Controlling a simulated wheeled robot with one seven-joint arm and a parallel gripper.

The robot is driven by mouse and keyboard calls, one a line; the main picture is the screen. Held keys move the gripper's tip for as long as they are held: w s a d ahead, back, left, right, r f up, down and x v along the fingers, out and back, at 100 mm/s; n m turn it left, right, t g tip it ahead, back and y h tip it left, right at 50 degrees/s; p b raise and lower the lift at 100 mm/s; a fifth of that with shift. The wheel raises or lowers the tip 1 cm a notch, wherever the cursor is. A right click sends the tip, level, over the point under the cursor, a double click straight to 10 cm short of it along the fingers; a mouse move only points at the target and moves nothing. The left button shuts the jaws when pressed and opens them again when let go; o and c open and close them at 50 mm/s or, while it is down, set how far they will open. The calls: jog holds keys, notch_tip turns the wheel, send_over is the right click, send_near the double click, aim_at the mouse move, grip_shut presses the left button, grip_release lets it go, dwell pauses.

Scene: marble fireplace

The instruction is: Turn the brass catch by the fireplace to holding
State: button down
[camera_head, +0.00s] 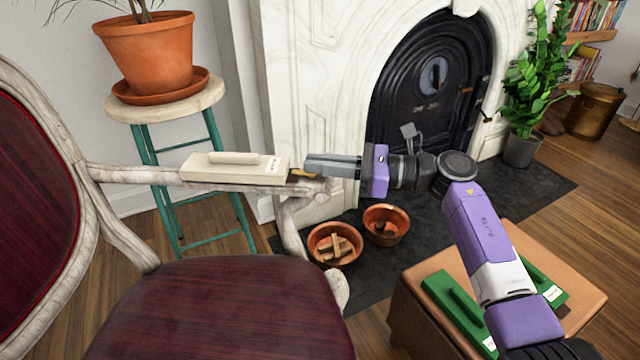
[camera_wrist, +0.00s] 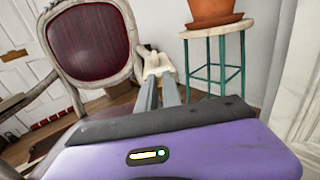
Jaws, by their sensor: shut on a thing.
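A small brass catch (camera_head: 302,174) shows at the right end of a cream block with a raised bar (camera_head: 235,167), which lies on the chair's arm. My gripper (camera_head: 306,166) reaches in from the right, level with the arm, and its fingers are shut on the catch. The fingers hide part of the catch, and its setting cannot be read. The block's white label is too small to read.
The red armchair (camera_head: 220,310) fills the front left. A potted plant on a green-legged stool (camera_head: 165,105) stands behind its arm. The marble fireplace (camera_head: 315,90) is behind my gripper. Two copper bowls (camera_head: 335,244) sit below. A brown stool (camera_head: 425,315) holds green blocks at right.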

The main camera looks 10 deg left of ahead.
jog(key=g+b, duration=0.1)
jog(key=b, duration=0.1)
jog(key=shift+w+f+n+b, duration=0.2)
jog(key=shift+n+b, duration=0.1)
jog(key=shift+n, duration=0.1)
jog(key=shift+r+g+b, duration=0.25)
jog(key=shift+g+b, duration=0.25)
jog(key=shift+b, duration=0.05)
jog(key=c, duration=1.5)
grip_release()
jog(key=shift+s, duration=0.1)
jog(key=shift+w+d+p, duration=0.2)
jog(key=shift+d+p, duration=0.85)
jog(key=shift+d, duration=2.85)
